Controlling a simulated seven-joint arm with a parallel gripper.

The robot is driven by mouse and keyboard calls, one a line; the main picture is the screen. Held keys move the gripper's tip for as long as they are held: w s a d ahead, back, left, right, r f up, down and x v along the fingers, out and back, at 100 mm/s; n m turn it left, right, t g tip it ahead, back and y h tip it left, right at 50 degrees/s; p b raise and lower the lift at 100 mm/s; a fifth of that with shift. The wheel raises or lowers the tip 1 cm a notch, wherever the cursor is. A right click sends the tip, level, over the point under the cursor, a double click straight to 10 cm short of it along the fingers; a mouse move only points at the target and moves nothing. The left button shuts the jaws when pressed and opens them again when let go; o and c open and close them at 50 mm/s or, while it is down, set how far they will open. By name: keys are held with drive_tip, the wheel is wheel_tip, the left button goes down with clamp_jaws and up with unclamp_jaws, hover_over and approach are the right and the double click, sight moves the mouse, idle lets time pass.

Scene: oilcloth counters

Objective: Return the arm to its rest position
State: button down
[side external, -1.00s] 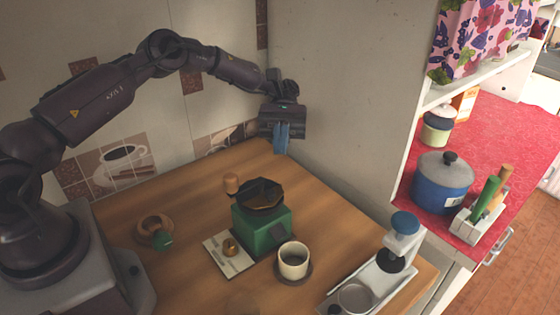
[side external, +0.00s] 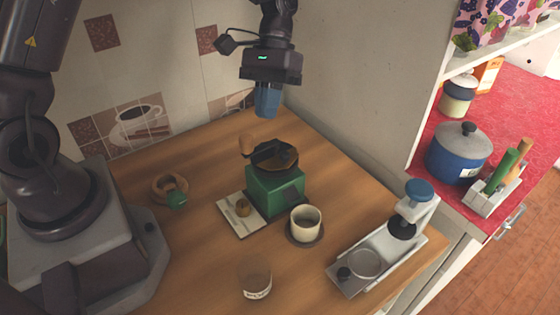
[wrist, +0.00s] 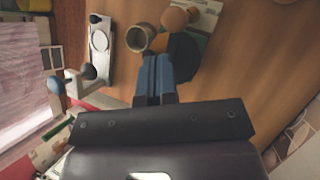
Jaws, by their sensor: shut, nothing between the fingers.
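My gripper (side external: 267,101) hangs above the back of the wooden counter (side external: 215,280), fingers pointing down. Its blue fingers are shut together with nothing between them. It is apart from everything, up and behind the green coffee grinder (side external: 275,188). In the wrist view the shut fingers (wrist: 155,72) show in front of the grinder's dark top (wrist: 183,62), with the grey-white cup (wrist: 139,38) beside them.
The cup (side external: 305,222) stands on a dark saucer right of the grinder. A white-and-grey device (side external: 383,250) stands at the counter's right edge. A wall rises behind.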

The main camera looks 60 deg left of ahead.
drive_tip(key=s+a+r+m+t+y, duration=0.3)
drive_tip(key=s+r+m+t+y, duration=0.1)
drive_tip(key=s+r+t, duration=0.6)
drive_tip(key=s+r, duration=0.3)
drive_tip(key=s, duration=0.2)
drive_tip(key=shift+s+r, duration=0.35)
